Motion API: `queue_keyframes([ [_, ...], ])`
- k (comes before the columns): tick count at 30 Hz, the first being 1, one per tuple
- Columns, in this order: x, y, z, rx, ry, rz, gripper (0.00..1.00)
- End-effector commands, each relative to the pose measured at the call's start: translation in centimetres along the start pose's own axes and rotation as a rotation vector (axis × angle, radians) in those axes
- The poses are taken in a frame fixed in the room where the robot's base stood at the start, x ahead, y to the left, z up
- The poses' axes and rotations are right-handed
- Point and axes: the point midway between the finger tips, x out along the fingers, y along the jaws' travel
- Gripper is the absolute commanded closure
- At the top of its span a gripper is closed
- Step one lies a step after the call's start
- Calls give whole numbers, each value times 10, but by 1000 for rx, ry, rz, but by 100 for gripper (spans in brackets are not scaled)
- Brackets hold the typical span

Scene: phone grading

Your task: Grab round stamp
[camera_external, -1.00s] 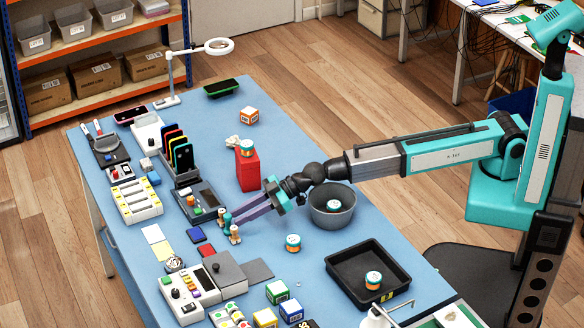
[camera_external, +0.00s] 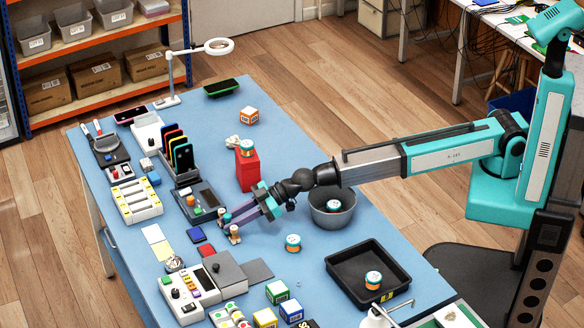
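Several small stamps with wooden handles stand close together near the middle of the blue table, right of a grey device. The front stamp (camera_external: 235,235) has a pale, rounded handle top. Another stamp with a purplish top stands just behind it and is partly covered by my fingers. I cannot tell for sure which one is the round stamp. My gripper (camera_external: 233,219) reaches down from the right, its two purple fingers low beside the stamps. The fingers look apart, with the tips close to or around the stamps. Contact is too small to see.
A red block (camera_external: 247,172) with a round tin on it stands behind my gripper. A grey bowl (camera_external: 333,221) sits under my arm. A blue pad (camera_external: 196,234) and a red pad (camera_external: 206,249) lie in front. A black tray (camera_external: 345,262) is at the right.

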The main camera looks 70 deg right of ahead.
Motion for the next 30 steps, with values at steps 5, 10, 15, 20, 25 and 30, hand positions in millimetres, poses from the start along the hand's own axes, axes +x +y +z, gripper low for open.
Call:
queue_keyframes([
  [5,11,0,0,0,0,0,77],
  [10,13,0,0,0,0,0,77],
  [15,13,0,0,0,0,0,77],
  [20,13,0,0,0,0,0,77],
  [25,13,0,0,0,0,0,77],
  [30,13,0,0,0,0,0,97],
])
